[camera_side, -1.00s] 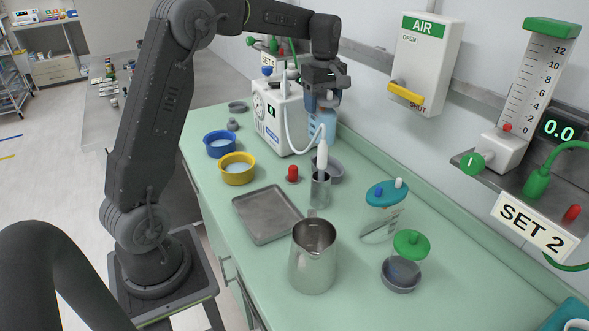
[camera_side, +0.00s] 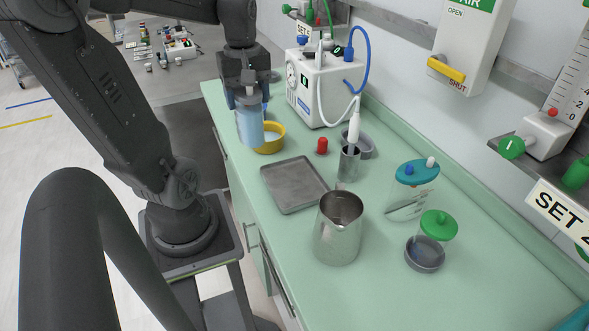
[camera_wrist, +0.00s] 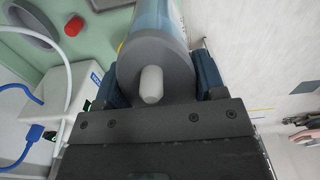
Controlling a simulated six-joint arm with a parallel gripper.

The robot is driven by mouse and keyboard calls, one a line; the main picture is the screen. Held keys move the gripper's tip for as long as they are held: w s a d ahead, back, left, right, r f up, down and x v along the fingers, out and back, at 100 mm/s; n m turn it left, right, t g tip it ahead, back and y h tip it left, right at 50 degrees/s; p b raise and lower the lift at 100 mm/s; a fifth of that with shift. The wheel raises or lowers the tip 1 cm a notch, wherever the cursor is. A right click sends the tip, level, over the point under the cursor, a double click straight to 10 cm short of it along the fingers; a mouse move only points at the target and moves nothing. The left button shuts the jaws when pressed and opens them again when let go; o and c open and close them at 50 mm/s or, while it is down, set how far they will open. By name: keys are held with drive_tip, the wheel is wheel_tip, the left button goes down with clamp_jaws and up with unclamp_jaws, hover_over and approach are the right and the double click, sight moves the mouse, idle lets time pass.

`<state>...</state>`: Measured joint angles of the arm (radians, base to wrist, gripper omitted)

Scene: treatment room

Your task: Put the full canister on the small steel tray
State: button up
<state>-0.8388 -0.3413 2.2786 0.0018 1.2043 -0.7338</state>
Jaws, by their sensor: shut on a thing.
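My gripper (camera_side: 247,97) is shut on a light blue canister (camera_side: 250,127) and holds it upright by its grey top. In the wrist view the canister's grey cap (camera_wrist: 180,72) with a white nub sits between the two fingers. The canister hangs near the bench's left edge, in front of the yellow bowl; its height above the bench is hard to tell. The small steel tray (camera_side: 293,185) lies flat and empty on the bench, to the right of the canister and nearer the camera. The two are apart.
A steel jug (camera_side: 339,235) stands just in front of the tray. A steel cup with a white wand (camera_side: 353,130) and a red cap (camera_side: 322,146) are behind it. A yellow bowl (camera_side: 270,140) is partly hidden. A white machine (camera_side: 322,88) and a teal-lidded jar (camera_side: 410,190) stand farther right.

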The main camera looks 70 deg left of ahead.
drive_tip(key=w+d+f, duration=0.7)
drive_tip(key=f, duration=0.3)
drive_tip(key=shift+w+d+f, duration=0.25)
drive_tip(key=shift+d, duration=0.15)
drive_tip(key=shift+f, duration=0.1)
drive_tip(key=o, duration=1)
drive_tip(key=shift+o, duration=0.2)
